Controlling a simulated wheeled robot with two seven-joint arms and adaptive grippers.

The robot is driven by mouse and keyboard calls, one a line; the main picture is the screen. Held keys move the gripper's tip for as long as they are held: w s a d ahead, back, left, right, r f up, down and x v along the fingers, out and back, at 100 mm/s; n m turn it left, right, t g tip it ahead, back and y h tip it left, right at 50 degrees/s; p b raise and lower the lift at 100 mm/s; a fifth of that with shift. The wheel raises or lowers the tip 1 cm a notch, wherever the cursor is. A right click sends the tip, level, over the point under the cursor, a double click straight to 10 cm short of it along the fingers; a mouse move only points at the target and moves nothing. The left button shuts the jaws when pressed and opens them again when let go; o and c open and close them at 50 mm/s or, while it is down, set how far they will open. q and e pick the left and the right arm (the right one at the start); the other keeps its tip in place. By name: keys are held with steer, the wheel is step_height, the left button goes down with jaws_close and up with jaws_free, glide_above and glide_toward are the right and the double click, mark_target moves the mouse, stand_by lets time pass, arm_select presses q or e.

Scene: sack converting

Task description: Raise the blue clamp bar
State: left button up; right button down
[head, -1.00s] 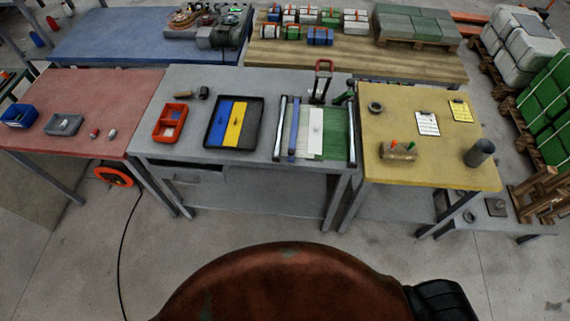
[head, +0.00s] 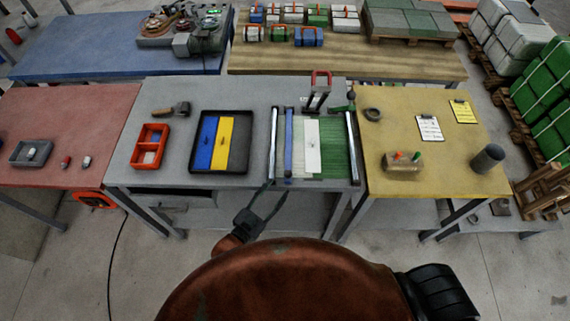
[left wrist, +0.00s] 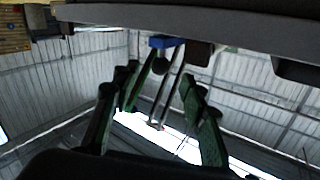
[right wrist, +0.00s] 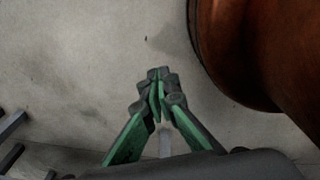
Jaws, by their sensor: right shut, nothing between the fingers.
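The blue clamp bar (head: 288,142) lies along the left side of the sheet frame on the grey table, between two metal rails. My left gripper (head: 276,190) is just off the table's front edge, near the bar's front end, with its fingers spread, empty and apart from the bar. In the left wrist view, a blue end piece (left wrist: 166,41), likely the bar's, shows beyond and above the open fingers (left wrist: 160,80). My right gripper (right wrist: 158,88) is shut and empty over the floor in the right wrist view; it is not seen in the head view.
A black tray (head: 221,170) with blue and yellow strips and an orange bin (head: 150,147) stand left of the frame. A red-handled device (head: 320,82) is behind it. The yellow table (head: 440,165) adjoins on the right. The table's front edge (left wrist: 200,20) looms above the left gripper.

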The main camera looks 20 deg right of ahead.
mark_target(286, 176)
arm_select(q)
steer(key=shift+w+d+r, duration=0.25)
steer(key=shift+w+d, duration=0.2)
steer(key=shift+d, duration=0.1)
steer(key=shift+w+d+r, duration=0.2)
steer(key=shift+w+d, duration=0.25)
steer(key=shift+d, duration=0.05)
steer(key=x, duration=0.4)
steer(key=shift+w+f, duration=0.1)
steer(key=shift+f, duration=0.1)
steer(key=shift+w+d, duration=0.35)
steer(key=shift+d, duration=0.1)
steer(key=shift+c, duration=0.3)
steer(key=c, duration=1)
jaws_close()
arm_select(e)
steer(key=shift+w+d, duration=0.1)
steer(key=shift+w, duration=0.35)
